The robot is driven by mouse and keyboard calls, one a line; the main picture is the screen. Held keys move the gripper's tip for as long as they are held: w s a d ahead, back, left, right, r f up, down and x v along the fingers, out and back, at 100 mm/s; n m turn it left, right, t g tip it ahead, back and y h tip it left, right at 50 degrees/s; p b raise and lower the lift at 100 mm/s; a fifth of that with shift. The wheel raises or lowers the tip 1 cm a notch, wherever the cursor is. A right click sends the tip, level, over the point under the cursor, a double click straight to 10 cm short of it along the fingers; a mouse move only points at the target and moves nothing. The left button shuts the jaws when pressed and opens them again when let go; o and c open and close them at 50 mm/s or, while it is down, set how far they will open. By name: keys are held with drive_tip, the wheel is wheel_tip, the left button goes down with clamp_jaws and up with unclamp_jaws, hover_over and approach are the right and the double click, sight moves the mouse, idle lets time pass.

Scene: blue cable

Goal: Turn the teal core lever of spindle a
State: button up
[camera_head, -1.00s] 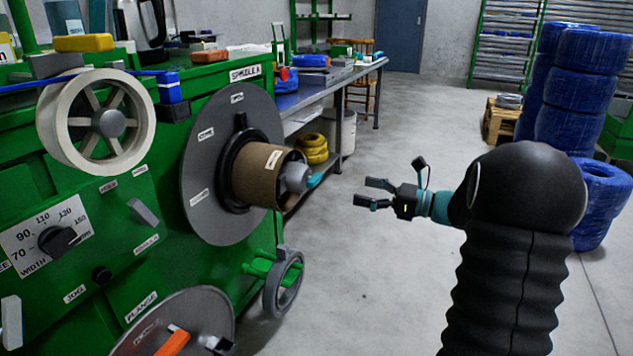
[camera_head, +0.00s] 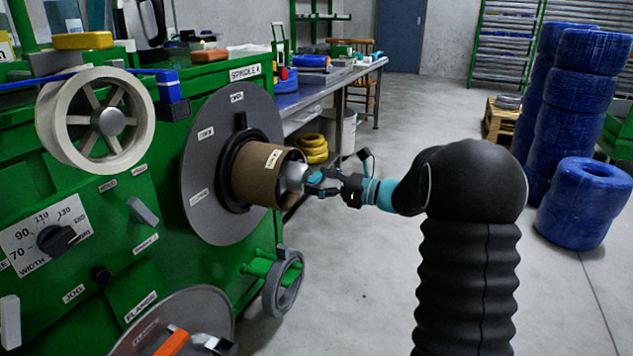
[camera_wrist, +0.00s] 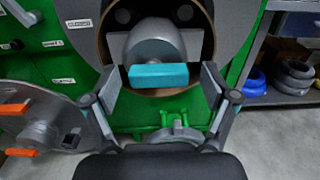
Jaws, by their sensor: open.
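The teal core lever (camera_wrist: 159,75) sits on the end of a rounded grey hub (camera_wrist: 153,44) inside a brown cardboard core (camera_head: 257,172) on spindle A. In the wrist view the lever lies level, as a teal bar, between my two open fingers. My gripper (camera_wrist: 160,88) is open, one finger on each side of the lever with a gap at both ends. In the head view my gripper (camera_head: 318,183) is at the mouth of the core and partly hides the lever.
A grey flange disc (camera_head: 213,196) stands behind the core on the green machine. Below are a handwheel (camera_head: 284,284) and a second disc with orange levers (camera_wrist: 22,110). A workbench (camera_head: 318,92) and yellow coils (camera_head: 311,148) stand behind. The floor to the right is clear up to the blue coils (camera_head: 583,203).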

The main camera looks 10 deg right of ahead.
drive_tip(key=c, duration=1.1)
drive_tip(key=shift+f+n+b, duration=0.1)
drive_tip(key=shift+n+b, duration=0.2)
drive_tip(key=shift+b, duration=0.15)
drive_tip(key=shift+c, duration=0.3)
drive_tip(key=n+b, duration=0.2)
drive_tip(key=b, duration=0.1)
drive_tip(key=shift+f+n, duration=0.1)
drive_tip(key=shift+n, duration=0.3)
drive_tip(key=n+b, duration=0.2)
drive_tip(key=n, duration=0.1)
drive_tip(key=n+b, duration=0.1)
drive_tip(key=shift+r, duration=0.25)
drive_tip(key=n, duration=0.5)
drive_tip(key=shift+s+r+n, duration=0.15)
drive_tip(key=shift+n, duration=2.55)
